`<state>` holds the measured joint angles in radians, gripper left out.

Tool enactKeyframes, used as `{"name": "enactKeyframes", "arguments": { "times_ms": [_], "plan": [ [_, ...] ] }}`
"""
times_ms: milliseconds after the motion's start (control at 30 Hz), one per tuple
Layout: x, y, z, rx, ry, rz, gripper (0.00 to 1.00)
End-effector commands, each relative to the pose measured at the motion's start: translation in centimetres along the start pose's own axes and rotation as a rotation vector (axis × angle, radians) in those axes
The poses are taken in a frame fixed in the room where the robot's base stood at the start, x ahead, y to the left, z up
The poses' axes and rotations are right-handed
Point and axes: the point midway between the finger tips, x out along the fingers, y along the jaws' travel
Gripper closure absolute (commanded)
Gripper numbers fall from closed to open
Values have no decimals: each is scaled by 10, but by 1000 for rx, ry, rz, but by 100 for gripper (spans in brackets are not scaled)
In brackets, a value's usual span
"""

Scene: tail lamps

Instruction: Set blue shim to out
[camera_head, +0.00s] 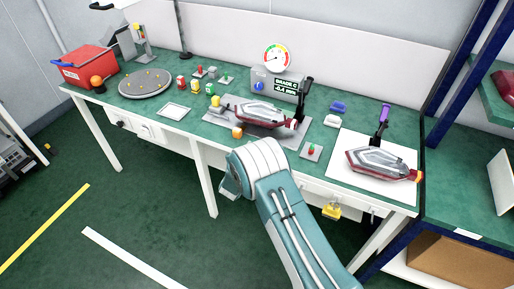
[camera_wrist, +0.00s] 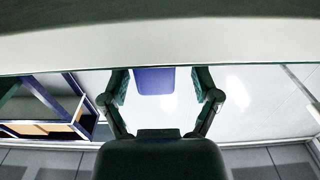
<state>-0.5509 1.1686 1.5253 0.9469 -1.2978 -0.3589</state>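A small blue block (camera_head: 338,107), which looks like the blue shim, lies on the green bench right of the centre, just behind a similar white block (camera_head: 332,120). A red-and-grey tail lamp (camera_head: 262,115) sits on a grey plate in the bench's middle. A second tail lamp (camera_head: 380,161) lies on a white mat at the right. In the wrist view my gripper (camera_wrist: 160,88) has its fingers spread. A blue piece (camera_wrist: 155,80) shows between them with gaps on both sides; I cannot tell what it is. In the head view my arm hides the gripper.
A dial gauge (camera_head: 276,58) and a display (camera_head: 286,86) stand behind the middle lamp. A red bin (camera_head: 85,68) and round grey tray (camera_head: 146,83) are at the left. A blue-framed shelf (camera_head: 440,130) bounds the right. A yellow padlock (camera_head: 331,211) hangs below the front edge.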

Motion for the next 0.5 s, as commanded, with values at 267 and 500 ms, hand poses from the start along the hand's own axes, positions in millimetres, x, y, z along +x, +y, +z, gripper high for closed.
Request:
{"name": "enactKeyframes", "arguments": {
  "times_ms": [267,500],
  "plan": [
    [-8,0,0,1,-2,0,20],
    [-55,-2,1,-2,-1,-4,20]
  ]
}}
